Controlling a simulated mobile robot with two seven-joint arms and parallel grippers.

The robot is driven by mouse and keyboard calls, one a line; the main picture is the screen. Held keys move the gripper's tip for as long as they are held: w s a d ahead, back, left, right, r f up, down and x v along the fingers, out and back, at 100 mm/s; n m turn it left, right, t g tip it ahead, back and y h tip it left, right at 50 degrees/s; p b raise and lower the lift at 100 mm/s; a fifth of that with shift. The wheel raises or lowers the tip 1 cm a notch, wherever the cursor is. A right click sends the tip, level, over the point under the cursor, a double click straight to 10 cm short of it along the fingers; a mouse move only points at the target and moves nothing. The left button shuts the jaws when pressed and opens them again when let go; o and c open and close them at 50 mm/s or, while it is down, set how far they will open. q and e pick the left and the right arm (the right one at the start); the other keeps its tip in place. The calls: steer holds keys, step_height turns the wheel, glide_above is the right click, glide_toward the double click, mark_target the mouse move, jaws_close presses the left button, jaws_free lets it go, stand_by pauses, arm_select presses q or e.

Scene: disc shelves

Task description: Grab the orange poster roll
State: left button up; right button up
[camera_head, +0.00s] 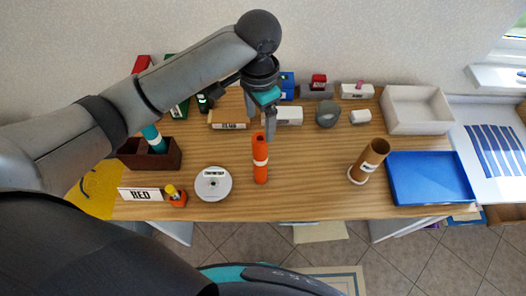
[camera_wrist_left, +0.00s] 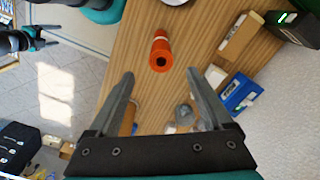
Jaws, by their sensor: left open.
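The orange poster roll (camera_head: 260,160) stands upright near the middle of the wooden table, with a pale band around it. My left gripper (camera_head: 260,122) is open and empty, pointing down just behind and above the roll's top. In the left wrist view the roll (camera_wrist_left: 160,52) shows beyond the two spread fingertips (camera_wrist_left: 159,78), with its hollow end facing the camera. The roll is not between the fingers.
A white disc (camera_head: 213,184) lies left of the roll, and a brown cardboard tube (camera_head: 369,160) stands to the right. A blue tray (camera_head: 430,178) and a white bin (camera_head: 417,108) are farther right. Small labelled boxes line the back. The table between roll and tube is clear.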

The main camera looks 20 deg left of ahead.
mark_target(260, 140)
arm_select(q)
steer(key=f, duration=0.4)
steer(key=shift+s, duration=0.25)
step_height(260, 140, down, 5)
steer(key=shift+w+r, duration=0.15)
steer(key=shift+f, duration=0.5)
step_height(260, 140, down, 3)
steer(key=shift+w+f, duration=0.1)
steer(key=shift+w, duration=0.05)
steer(key=shift+f, duration=0.55)
arm_select(e)
steer(key=shift+s+f, duration=0.2)
steer(key=shift+s, duration=0.95)
arm_select(q)
steer(key=shift+c, duration=0.3)
jaws_close()
